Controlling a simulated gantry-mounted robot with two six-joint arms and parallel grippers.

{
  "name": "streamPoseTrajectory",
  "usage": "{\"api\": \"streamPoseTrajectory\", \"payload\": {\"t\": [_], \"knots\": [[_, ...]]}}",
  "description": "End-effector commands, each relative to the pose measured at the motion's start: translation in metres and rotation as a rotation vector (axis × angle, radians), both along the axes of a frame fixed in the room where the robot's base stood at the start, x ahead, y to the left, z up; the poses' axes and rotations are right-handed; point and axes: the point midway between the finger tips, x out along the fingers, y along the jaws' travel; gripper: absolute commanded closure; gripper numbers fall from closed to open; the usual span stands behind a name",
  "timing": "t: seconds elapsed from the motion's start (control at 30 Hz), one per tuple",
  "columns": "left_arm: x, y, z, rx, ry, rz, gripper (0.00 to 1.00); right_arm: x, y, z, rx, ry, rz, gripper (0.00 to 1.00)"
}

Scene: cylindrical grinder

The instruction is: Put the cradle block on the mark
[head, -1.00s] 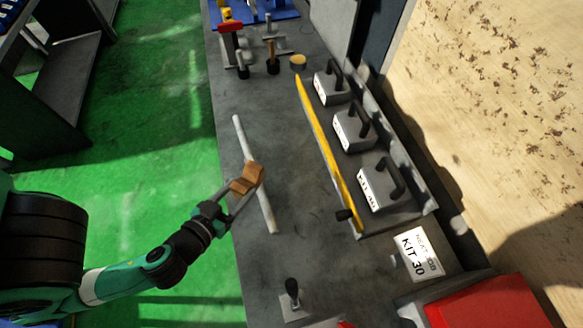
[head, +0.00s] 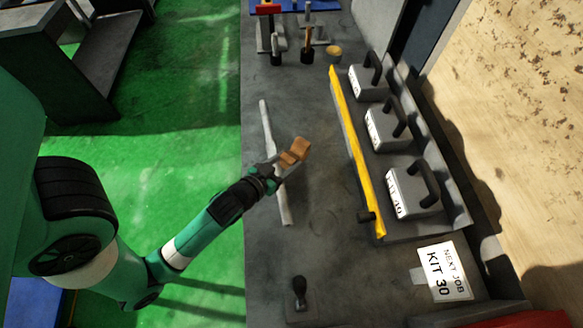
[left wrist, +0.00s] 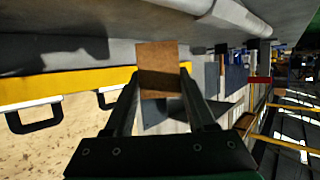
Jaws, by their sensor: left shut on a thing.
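The cradle block (head: 297,151), a small brown block with a notched shape, is held in my left gripper (head: 284,164). It is over the grey bench top, just right of a long pale bar (head: 284,205). In the left wrist view the block (left wrist: 158,55) sits between the two dark fingers of the left gripper (left wrist: 160,80), which are shut on it. The block seems to be above the bench; its exact height is hard to tell. I cannot make out a mark on the bench. My right gripper is not in view.
A yellow rail (head: 351,145) runs beside several grey handled kit blocks (head: 412,190) on the right. A "NEXT JOB KIT 30" card (head: 443,270) lies near the front. A black-knobbed lever (head: 299,290) stands at the front. Upright tools (head: 307,45) stand at the back. Bench between bar and rail is clear.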

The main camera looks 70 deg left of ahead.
Motion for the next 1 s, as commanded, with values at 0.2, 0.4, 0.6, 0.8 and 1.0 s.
{"api": "streamPoseTrajectory", "payload": {"t": [0.2, 0.4, 0.6, 0.8, 1.0], "knots": [[0.012, 0.008, -0.017, 0.001, -0.001, 0.000, 1.00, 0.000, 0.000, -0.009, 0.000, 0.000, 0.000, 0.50], [0.020, 0.013, -0.033, 0.001, -0.001, 0.000, 1.00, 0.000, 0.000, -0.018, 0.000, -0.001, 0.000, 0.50], [0.018, 0.012, -0.059, 0.001, -0.001, -0.001, 1.00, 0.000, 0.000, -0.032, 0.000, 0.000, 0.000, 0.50], [0.018, 0.012, -0.057, 0.001, -0.001, -0.001, 1.00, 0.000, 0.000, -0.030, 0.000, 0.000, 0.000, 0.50], [0.018, 0.011, -0.059, 0.000, 0.001, -0.001, 0.23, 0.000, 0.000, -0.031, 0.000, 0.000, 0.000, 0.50]]}}
